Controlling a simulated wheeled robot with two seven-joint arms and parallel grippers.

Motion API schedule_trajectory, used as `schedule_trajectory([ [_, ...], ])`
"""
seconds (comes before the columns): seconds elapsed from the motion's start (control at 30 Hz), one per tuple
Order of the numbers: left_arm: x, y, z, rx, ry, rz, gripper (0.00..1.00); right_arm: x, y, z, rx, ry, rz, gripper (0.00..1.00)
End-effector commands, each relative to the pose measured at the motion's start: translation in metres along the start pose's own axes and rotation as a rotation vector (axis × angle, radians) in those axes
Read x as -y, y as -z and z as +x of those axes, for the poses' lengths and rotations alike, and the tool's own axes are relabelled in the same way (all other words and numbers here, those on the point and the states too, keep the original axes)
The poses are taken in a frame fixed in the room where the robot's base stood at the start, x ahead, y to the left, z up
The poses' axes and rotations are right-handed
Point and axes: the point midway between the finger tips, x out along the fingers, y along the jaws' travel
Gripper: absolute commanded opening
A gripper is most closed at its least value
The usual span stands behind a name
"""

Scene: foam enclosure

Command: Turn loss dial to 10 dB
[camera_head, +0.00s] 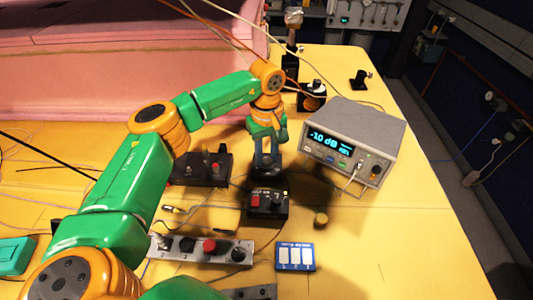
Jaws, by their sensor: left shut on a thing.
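My left gripper (267,172) reaches down from the green and orange arm to the back of a small black box (268,212). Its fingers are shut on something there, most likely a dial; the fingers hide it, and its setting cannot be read. The black box has a red knob or button (255,201) and a dark knob on its front part. A grey instrument (357,125) to the right has a lit display (331,141) that seems to read "-1.0 dB"; the decimal point is hard to make out. My right gripper is not in view.
Another black box with knobs (203,168) stands left of the gripper. A grey strip with a red button (201,248) and a blue-white switch panel (295,257) lie nearer. Cables cross overhead. The table's right front is clear.

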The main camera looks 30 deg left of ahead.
Motion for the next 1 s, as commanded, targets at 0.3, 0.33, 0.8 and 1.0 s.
schedule_trajectory([
  [0.3, 0.0, 0.0, -0.001, 0.001, -0.001, 0.0, 0.0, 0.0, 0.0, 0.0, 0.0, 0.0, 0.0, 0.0],
  [0.33, 0.0, 0.0, -0.001, 0.001, -0.001, 0.0, 0.42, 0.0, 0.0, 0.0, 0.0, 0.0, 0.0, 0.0],
  [0.8, -0.001, 0.0, -0.013, -0.002, -0.004, 0.0, 0.64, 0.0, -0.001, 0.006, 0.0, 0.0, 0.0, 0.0],
  [1.0, -0.001, 0.0, -0.056, -0.001, -0.004, -0.001, 0.64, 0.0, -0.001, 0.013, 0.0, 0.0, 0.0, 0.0],
])
